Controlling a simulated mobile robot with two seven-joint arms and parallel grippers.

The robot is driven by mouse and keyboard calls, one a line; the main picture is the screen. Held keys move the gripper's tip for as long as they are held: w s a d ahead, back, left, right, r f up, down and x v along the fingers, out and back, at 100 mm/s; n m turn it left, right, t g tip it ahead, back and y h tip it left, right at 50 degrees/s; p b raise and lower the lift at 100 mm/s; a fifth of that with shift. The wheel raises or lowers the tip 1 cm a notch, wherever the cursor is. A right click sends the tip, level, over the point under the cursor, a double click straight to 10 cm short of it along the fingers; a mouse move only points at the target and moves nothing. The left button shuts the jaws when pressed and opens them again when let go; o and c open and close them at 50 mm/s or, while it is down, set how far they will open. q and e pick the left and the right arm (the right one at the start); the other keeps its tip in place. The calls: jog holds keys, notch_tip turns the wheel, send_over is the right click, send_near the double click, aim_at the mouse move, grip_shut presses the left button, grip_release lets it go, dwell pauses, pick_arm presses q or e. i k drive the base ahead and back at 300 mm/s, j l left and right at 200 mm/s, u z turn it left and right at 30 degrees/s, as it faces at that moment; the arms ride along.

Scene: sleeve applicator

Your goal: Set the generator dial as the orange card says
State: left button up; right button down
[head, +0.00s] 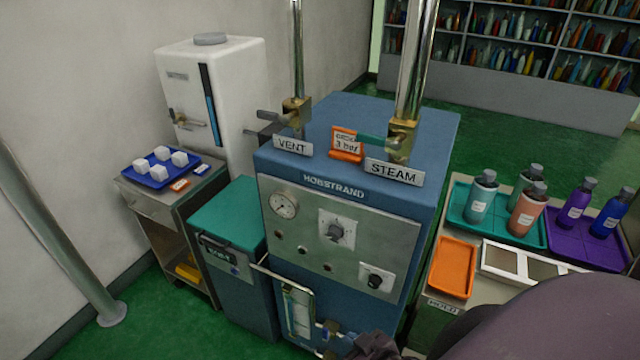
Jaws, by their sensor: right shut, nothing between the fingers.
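The blue generator (350,200), marked HOBSTRAND, stands in the middle of the head view. Its dial (337,231) is a dark knob on a white scale plate in the grey front panel; the scale marks are too small to read. The orange card (346,144) stands on top between the VENT and STEAM signs; its lower line seems to read 3 bar, its upper line is unclear. My right gripper (374,346) is at the bottom edge, low in front of the generator, below the dial and apart from it. It is shut and empty, partly cut off. My left gripper is out of view.
A round gauge (284,204) and a second knob (376,281) share the panel. A sight glass (298,311) juts out below. A teal-lidded bin (225,215) stands left.

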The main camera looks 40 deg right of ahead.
aim_at(335, 232)
jog(key=l+z, duration=0.1)
jog(key=z, duration=0.6)
jog(key=i+l+z, duration=0.1)
jog(key=z, duration=0.3)
